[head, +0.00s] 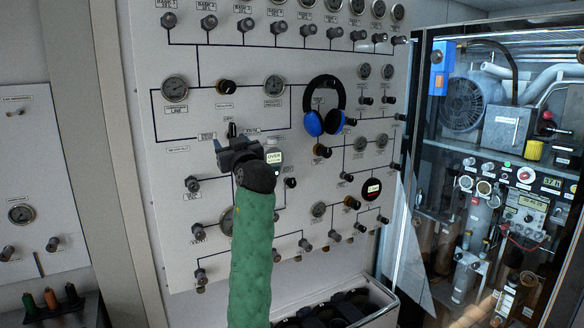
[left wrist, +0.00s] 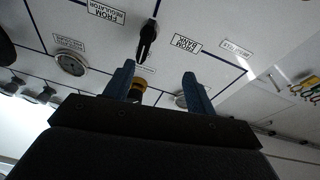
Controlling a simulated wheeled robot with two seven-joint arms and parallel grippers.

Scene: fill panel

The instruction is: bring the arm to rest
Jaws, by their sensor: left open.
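My left arm, in a green sleeve (head: 252,255), reaches up from the bottom of the head view to the white gauge panel (head: 185,135). My left gripper (head: 230,146) is in front of the panel, left of its middle, just below a small black lever (head: 231,129). In the left wrist view the gripper (left wrist: 158,70) has its two blue-grey fingers apart. The black lever (left wrist: 147,40) shows beyond the fingertips, and a yellow-and-black knob (left wrist: 138,88) shows between the fingers. I see nothing held. The gap to the panel is hard to judge. My right gripper is not in view.
Blue headphones (head: 324,108) hang on the panel right of the gripper. Several valve knobs and gauges stick out around it. An open-topped bin (head: 377,312) stands below the panel. A glass-fronted cabinet (head: 421,185) with equipment is at the right.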

